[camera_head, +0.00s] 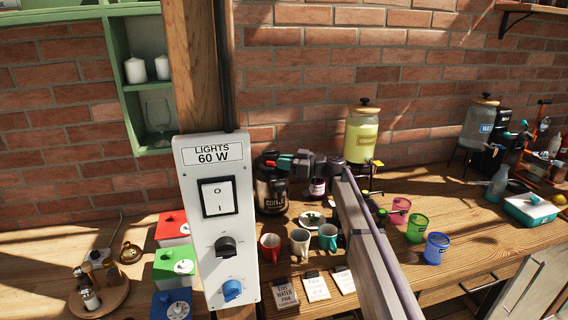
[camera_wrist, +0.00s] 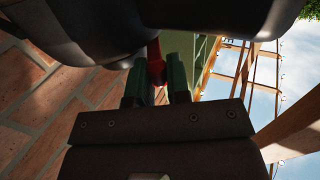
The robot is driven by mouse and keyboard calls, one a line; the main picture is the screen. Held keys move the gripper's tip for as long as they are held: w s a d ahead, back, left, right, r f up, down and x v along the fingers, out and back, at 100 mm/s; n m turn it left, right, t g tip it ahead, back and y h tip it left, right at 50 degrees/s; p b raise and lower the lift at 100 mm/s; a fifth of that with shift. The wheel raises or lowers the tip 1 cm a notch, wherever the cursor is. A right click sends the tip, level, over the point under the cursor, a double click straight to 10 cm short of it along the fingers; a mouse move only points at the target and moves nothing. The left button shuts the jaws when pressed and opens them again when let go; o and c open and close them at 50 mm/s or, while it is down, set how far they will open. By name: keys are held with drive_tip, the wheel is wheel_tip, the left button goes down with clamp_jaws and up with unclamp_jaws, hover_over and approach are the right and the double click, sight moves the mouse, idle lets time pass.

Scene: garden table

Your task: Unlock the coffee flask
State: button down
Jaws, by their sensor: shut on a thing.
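The coffee flask (camera_head: 272,192) is dark with a "COFFEE" label and stands upright on the table near the brick wall. My gripper (camera_head: 291,162) is at the flask's top right, reaching in from the right. Its fingers are shut on a small red part, which looks like the flask's lever (camera_head: 283,162). In the wrist view, the green fingers of my gripper (camera_wrist: 157,82) close around the red lever (camera_wrist: 155,62). Large dark rounded shapes fill the top of that view, and the lever's far end is hidden.
A red mug (camera_head: 270,247), a white mug (camera_head: 300,243) and a teal mug (camera_head: 328,237) stand in front of the flask. A white light-switch panel (camera_head: 217,235) stands at the left. A yellow drink dispenser (camera_head: 361,137) is behind right.

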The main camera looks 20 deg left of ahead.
drive_tip(key=shift+s, duration=0.2)
drive_tip(key=c, duration=1.3)
unclamp_jaws()
drive_tip(key=shift+s+a, duration=0.1)
drive_tip(key=shift+o, duration=1)
